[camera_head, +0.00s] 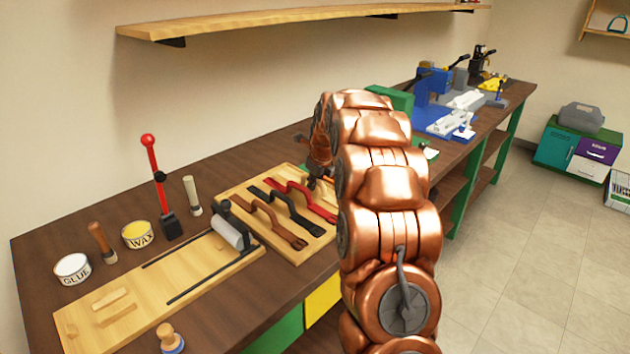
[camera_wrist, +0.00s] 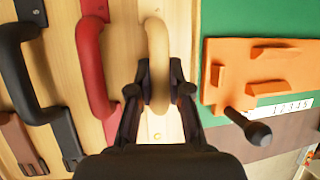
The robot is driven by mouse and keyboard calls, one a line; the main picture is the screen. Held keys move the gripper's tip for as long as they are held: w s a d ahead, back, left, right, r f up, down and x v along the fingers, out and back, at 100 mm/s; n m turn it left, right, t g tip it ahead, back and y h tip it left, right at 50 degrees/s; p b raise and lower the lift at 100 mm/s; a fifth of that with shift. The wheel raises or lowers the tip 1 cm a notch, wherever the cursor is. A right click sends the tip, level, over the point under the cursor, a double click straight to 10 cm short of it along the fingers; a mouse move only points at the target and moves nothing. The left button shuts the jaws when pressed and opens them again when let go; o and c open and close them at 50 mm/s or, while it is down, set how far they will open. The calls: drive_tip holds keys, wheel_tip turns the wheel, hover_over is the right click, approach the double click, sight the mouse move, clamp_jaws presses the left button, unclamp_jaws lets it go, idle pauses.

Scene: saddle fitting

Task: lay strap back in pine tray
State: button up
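The pine tray (camera_head: 276,251) lies on the bench and holds a brown strap (camera_head: 284,233), a black strap (camera_head: 300,215) and a red strap (camera_head: 318,208). A tan strap (camera_wrist: 158,45) with a raised loop shows in the wrist view, beside the red strap (camera_wrist: 90,60), over the tray's right side. My gripper (camera_wrist: 160,88) has one finger on each side of the tan loop and looks closed on it. I cannot tell whether this strap rests on the wood or hangs just above it. In the head view my arm hides the gripper's fingertips and the tan strap.
A green mat (camera_wrist: 250,25) with an orange fixture (camera_wrist: 250,72) and a black-knobbed handle (camera_wrist: 256,131) is right of the tray. A board with a roller (camera_head: 228,232) lies left of it. Glue (camera_head: 72,269), wax (camera_head: 138,235) and a red-handled lever (camera_head: 158,180) stand further left.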

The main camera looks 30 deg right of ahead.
drive_tip(key=o, duration=0.4)
drive_tip(key=shift+r, duration=0.1)
drive_tip(key=b+v, duration=0.1)
drive_tip(key=v, duration=1.1)
drive_tip(key=shift+b, duration=0.4)
drive_tip(key=s+a+f+n+g+y, duration=0.1)
drive_tip(key=s+a+f+n+g, duration=0.2)
drive_tip(key=s+a+n, duration=1.45)
drive_tip(key=s+a+f+n+g, duration=0.1)
drive_tip(key=s+a+f+n, duration=0.1)
drive_tip(key=s+n, duration=0.3)
drive_tip(key=s+a+f+n+g, duration=0.1)
drive_tip(key=s+a+n, duration=0.3)
drive_tip(key=s, duration=0.8)
drive_tip(key=s+a+f+n+g, duration=0.1)
drive_tip(key=s+a+f+n, duration=0.3)
drive_tip(key=s+n, duration=0.2)
drive_tip(key=shift+s+f+g, duration=0.1)
drive_tip(key=shift+s+g, duration=0.2)
drive_tip(key=shift+s, duration=0.95)
